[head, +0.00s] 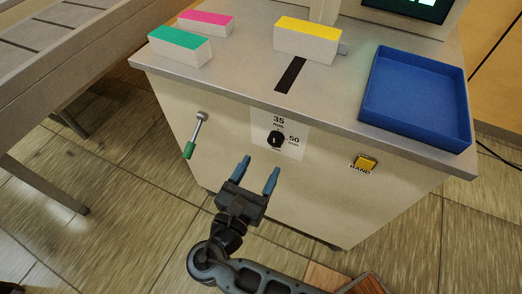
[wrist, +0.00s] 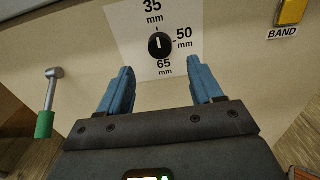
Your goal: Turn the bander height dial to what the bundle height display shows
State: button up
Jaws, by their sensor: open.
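The black dial (head: 275,140) sits on a white plate on the front panel of the cabinet. In the wrist view the dial (wrist: 160,46) has 35 mm above it, 50 mm to its right and 65 mm below, and its white mark looks upright, toward 35 mm. The display (head: 415,7) at the top right of the head view shows green characters, cut off by the frame edge, so I cannot read it. My gripper (head: 258,172) is open and empty, in front of and below the dial, its two blue fingers apart and pointing toward the panel.
A green-handled lever (head: 195,135) hangs left of the dial, and a yellow BAND button (head: 366,162) is to the right. On the cabinet top are green (head: 180,45), pink (head: 206,23) and yellow-topped (head: 306,40) bundles and a blue tray (head: 418,98). A conveyor (head: 60,60) stands left.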

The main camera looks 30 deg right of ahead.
aim_at(274, 142)
jog(key=shift+x, duration=3.8)
jog(key=shift+r, duration=0.1)
jog(key=shift+c, duration=0.4)
jog(key=c, duration=0.9)
